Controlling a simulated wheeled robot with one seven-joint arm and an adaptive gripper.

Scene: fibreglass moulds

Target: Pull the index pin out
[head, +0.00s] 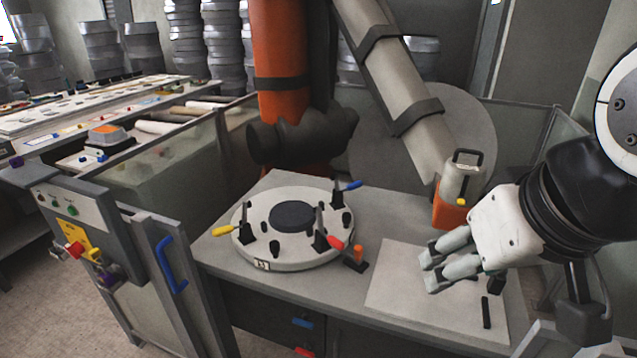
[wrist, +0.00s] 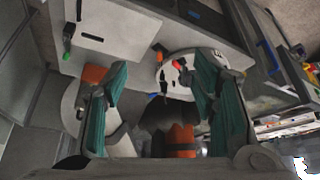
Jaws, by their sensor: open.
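A round pale turntable fixture (head: 290,252) with a dark central disc lies on the grey table. Clamps with yellow, blue and red handles stand around it. A small orange-headed pin (head: 358,252), which looks like the index pin, stands upright in a black block at the fixture's right front edge. It shows small and unclear in the wrist view (wrist: 158,48). My gripper (head: 430,268) is open and empty over the pale board, to the right of the pin and apart from it. In the wrist view my two fingers (wrist: 160,80) are spread wide, with the fixture beyond the right one.
A pale board (head: 395,295) with black bars lies under my gripper. A grey canister on an orange base (head: 452,212) stands behind it. A large orange and dark machine arm (head: 282,80) rises behind the fixture. A control box (head: 75,225) stands at left.

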